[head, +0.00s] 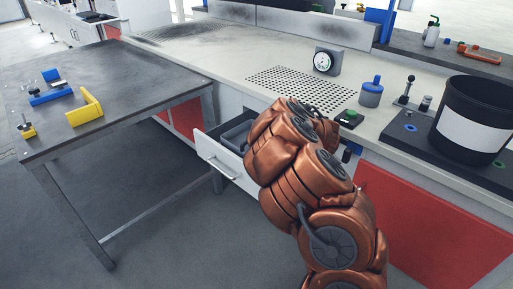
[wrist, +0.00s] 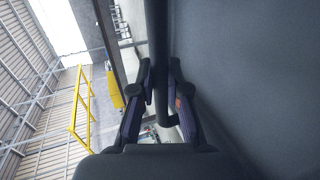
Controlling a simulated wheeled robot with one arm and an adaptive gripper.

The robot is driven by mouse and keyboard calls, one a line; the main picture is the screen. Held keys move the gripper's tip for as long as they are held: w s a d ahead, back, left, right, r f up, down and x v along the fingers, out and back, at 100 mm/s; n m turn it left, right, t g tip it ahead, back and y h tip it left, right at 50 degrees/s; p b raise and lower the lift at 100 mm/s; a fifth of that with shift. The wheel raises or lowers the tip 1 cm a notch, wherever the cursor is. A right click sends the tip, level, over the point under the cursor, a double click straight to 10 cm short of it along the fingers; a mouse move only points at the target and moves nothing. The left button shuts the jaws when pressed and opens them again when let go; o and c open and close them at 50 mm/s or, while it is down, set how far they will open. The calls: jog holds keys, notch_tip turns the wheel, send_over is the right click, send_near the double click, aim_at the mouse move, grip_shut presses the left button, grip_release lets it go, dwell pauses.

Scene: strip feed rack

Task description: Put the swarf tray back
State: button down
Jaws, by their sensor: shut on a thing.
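The swarf tray appears to be the dark grey tray (head: 236,134) at the open white drawer (head: 222,160) under the bench, left of my arm. My arm covers its right part, so I cannot tell whether it rests on the drawer floor. In the wrist view my gripper (wrist: 160,68) is shut on a dark upright rim, which seems to be the tray's edge. The tray's broad grey face (wrist: 250,75) fills the right side of that view. My gripper's fingers are hidden behind my arm in the head view.
The bench (head: 225,66) carries a perforated plate, a round dial (head: 322,62), a blue-topped bottle (head: 371,92) and a large black bin (head: 475,120). A grey table (head: 130,75) with blue and yellow brackets stands left of the drawer. Red cabinet panels (head: 430,225) line the bench front.

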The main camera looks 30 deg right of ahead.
notch_tip(320, 180, down, 6)
jog(key=shift+w+r+b, duration=0.1)
jog(key=shift+r+b, duration=0.15)
jog(key=shift+b, duration=0.2)
jog(key=shift+w+d+r+b, duration=0.15)
jog(key=shift+w+d, duration=0.15)
jog(key=shift+w, duration=0.6)
jog(key=shift+w+d+b, duration=0.15)
jog(key=shift+w+d, duration=0.1)
jog(key=shift+w, duration=0.65)
jog(key=shift+f, duration=0.6)
jog(key=shift+f+b, duration=0.15)
jog(key=shift+b, duration=0.2)
jog(key=c, duration=1.2)
grip_release()
jog(key=shift+o, duration=0.2)
jog(key=shift+r, duration=0.2)
jog(key=p+v, duration=0.2)
jog(key=v, duration=1)
